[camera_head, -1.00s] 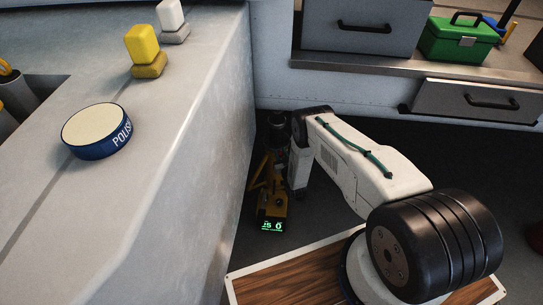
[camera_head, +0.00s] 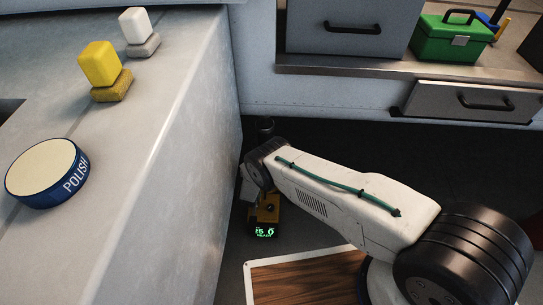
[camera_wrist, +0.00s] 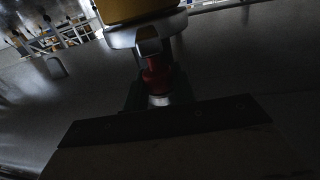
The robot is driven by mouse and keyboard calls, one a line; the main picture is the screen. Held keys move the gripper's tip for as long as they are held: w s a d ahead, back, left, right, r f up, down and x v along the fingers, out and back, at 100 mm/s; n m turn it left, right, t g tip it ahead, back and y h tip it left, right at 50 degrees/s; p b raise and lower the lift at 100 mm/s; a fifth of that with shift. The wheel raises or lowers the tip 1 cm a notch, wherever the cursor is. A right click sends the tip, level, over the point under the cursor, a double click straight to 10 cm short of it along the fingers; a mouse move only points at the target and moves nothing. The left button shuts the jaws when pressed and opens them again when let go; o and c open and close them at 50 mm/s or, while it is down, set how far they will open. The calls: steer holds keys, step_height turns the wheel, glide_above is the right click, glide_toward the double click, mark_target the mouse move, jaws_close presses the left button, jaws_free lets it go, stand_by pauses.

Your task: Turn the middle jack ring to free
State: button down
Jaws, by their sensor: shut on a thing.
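The yellow jack (camera_head: 268,213) stands on the dark floor beside the grey bench, with a lit green readout at its foot. My arm reaches down to it and hides its upper part and the ring in the head view. In the dim wrist view a silver ring (camera_wrist: 118,40) sits under a yellow body (camera_wrist: 125,10). A red handle (camera_wrist: 156,76) sticks out from the ring towards me. My gripper (camera_wrist: 157,98) is at this handle and shut on it. The fingertips are mostly in shadow, and the ring's markings cannot be read.
The grey bench (camera_head: 165,150) rises close left of my arm, bearing a polish tin (camera_head: 45,172) and yellow and white blocks. Drawers and a green toolbox (camera_head: 452,40) are at the back. A wood-topped board (camera_head: 305,278) lies in front. Dark floor is open right of the jack.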

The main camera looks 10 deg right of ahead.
steer(key=shift+w+a, duration=0.1)
stand_by(0.5)
steer(key=c, duration=1.2)
jaws_free()
